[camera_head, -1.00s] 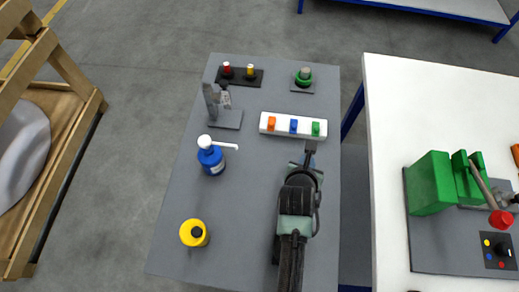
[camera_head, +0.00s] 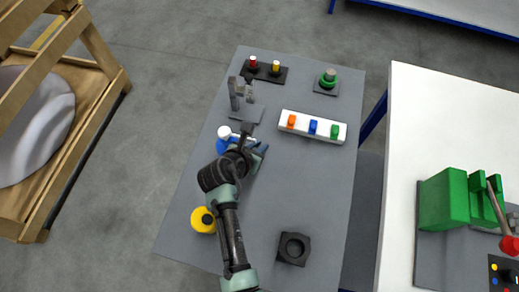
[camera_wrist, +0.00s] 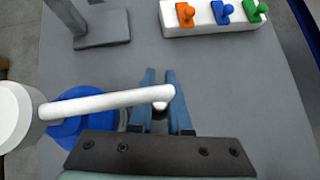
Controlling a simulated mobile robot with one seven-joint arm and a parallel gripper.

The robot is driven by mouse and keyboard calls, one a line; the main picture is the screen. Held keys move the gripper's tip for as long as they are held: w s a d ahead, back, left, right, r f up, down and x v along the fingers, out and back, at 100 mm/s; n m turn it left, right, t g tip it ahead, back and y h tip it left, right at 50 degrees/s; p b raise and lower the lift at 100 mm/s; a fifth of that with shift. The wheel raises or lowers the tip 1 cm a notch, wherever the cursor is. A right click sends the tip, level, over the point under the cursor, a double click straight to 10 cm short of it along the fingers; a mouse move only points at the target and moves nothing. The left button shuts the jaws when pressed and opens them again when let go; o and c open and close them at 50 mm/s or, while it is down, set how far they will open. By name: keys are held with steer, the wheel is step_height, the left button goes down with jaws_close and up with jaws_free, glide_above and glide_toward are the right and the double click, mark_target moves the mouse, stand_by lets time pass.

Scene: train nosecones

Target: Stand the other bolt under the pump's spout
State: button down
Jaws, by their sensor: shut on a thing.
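The pump is a blue bottle with a white head (camera_head: 224,132) and a long white spout, on the left side of the grey table. In the wrist view its spout (camera_wrist: 105,103) reaches right, ending over the space between my fingers, and its blue body (camera_wrist: 75,130) is at the left. My gripper (camera_wrist: 160,78) is low beside the pump, its two blue-grey fingers close together under the spout's end. It is shut on the bolt, which the spout and fingers mostly hide. I cannot tell whether the bolt touches the table. My arm covers part of the pump in the head view.
A grey upright stand (camera_head: 246,112) is behind the pump. A white strip with coloured knobs (camera_head: 312,127) is to the right. A yellow container (camera_head: 203,220) is in front. A dark block with a round hole (camera_head: 293,249) stands front right. The table's middle right is clear.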

steer(key=shift+f, duration=1.65)
steer(key=c, duration=0.9)
jaws_free()
steer(key=shift+f, duration=0.1)
steer(key=shift+o, duration=0.2)
